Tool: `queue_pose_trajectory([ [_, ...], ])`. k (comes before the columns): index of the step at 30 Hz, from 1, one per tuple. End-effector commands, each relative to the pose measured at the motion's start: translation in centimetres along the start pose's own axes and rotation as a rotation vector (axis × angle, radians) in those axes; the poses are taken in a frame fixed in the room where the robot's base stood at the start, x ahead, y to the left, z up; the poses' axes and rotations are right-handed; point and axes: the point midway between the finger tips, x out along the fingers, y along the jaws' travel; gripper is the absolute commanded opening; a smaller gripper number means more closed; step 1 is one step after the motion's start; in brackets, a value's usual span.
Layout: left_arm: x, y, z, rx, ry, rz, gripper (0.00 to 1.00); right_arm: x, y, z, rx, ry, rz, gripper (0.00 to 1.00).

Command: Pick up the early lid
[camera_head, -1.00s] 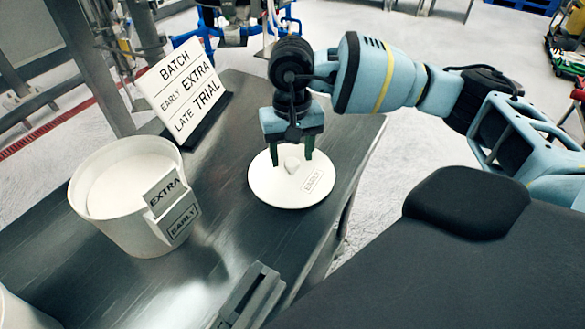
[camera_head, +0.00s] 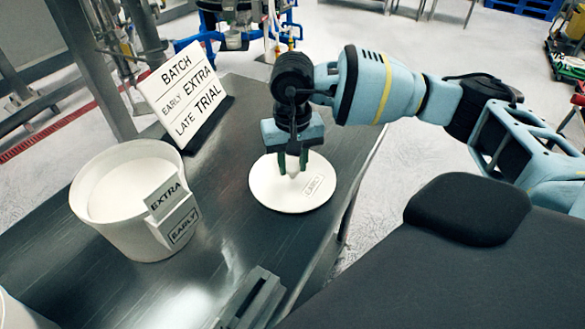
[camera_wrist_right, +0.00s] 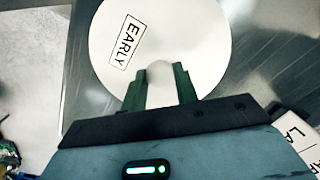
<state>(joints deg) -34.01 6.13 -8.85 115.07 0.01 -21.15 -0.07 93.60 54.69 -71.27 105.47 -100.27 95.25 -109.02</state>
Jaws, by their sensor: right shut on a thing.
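The early lid (camera_head: 268,190) is a white round disc with a small knob and an "EARLY" label. It lies on the dark metal table, and in the right wrist view (camera_wrist_right: 195,45) it fills the upper middle. My right gripper (camera_head: 293,172) points down over the lid's middle, shut on the knob. In the right wrist view its green fingers (camera_wrist_right: 160,88) stand on either side of the knob, which is partly hidden. The lid looks flat on the table. My left gripper is not in view.
A white tub (camera_head: 105,222) with "EXTRA" and "EARLY" tags stands on the table (camera_head: 225,245) at left. A sign (camera_head: 182,92) reading BATCH, EARLY EXTRA, LATE TRIAL stands behind it. A grey fixture (camera_head: 250,300) is at the near edge. Table between tub and lid is clear.

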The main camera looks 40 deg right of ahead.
Motion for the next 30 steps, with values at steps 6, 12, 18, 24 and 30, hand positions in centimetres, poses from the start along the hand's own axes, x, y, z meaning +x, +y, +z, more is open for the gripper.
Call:
queue_pose_trajectory([
  [6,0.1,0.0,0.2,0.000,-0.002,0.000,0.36,-0.9,0.0,0.0,0.000,0.001,-0.001,0.07],
  [12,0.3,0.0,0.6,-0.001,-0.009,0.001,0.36,-3.5,-0.1,-0.1,-0.001,0.003,-0.002,0.07],
  [18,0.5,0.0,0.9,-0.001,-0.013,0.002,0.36,-3.7,1.1,3.6,-0.003,0.000,0.001,0.07],
  [24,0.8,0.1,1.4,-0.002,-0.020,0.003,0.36,-4.1,2.4,8.1,-0.004,0.000,0.002,0.07],
  [30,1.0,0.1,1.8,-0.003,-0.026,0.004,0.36,-4.5,3.5,11.9,-0.002,0.000,0.000,0.07],
])
